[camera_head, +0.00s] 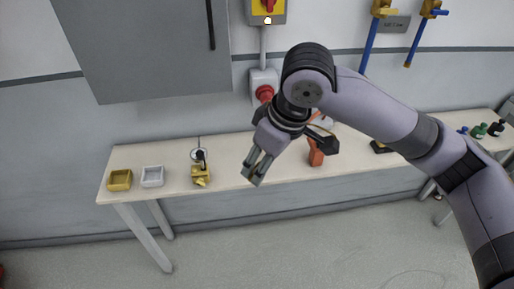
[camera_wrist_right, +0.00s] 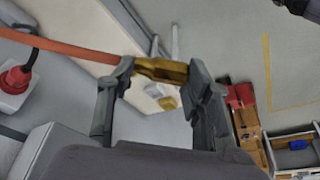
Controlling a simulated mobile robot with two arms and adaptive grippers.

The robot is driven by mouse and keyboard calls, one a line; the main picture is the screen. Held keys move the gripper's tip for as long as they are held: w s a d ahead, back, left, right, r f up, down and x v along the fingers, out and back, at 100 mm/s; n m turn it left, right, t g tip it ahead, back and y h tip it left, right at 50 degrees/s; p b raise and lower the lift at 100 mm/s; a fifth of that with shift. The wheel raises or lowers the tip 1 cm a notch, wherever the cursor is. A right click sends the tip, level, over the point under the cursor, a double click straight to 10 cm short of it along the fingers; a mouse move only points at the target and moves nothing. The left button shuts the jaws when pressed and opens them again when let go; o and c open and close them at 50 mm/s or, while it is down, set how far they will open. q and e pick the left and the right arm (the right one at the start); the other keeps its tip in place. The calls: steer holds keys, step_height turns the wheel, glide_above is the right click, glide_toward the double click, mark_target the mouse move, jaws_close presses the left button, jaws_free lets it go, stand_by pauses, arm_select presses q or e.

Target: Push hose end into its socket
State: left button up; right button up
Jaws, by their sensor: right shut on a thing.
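My right gripper (camera_head: 256,171) hangs over the front part of the long bench, pointing down and to the left. In the right wrist view its two fingers (camera_wrist_right: 162,78) are shut on a brass hose end (camera_wrist_right: 162,69). An orange hose (camera_wrist_right: 75,49) runs from it to the left. In the head view the hose end is too small to make out between the fingers. A brass fixture (camera_head: 200,175) with a round gauge-like part behind it stands on the bench, left of the gripper and apart from it. I cannot tell if it holds the socket. My left gripper is out of view.
A yellow tray (camera_head: 120,180) and a white tray (camera_head: 152,176) stand at the bench's left end. An orange object (camera_head: 316,152) stands right of my gripper. The bench between fixture and gripper is clear.

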steer(key=f+n, duration=0.1)
steer(key=n, duration=0.1)
steer(key=d+f+n+g, duration=0.1)
steer(key=n, duration=0.1)
steer(key=s+d+f+n, duration=0.1)
steer(key=f+n, duration=0.1)
steer(key=n, duration=0.1)
steer(key=shift+s+g+y, duration=0.1)
steer(key=shift+g+y, duration=0.3)
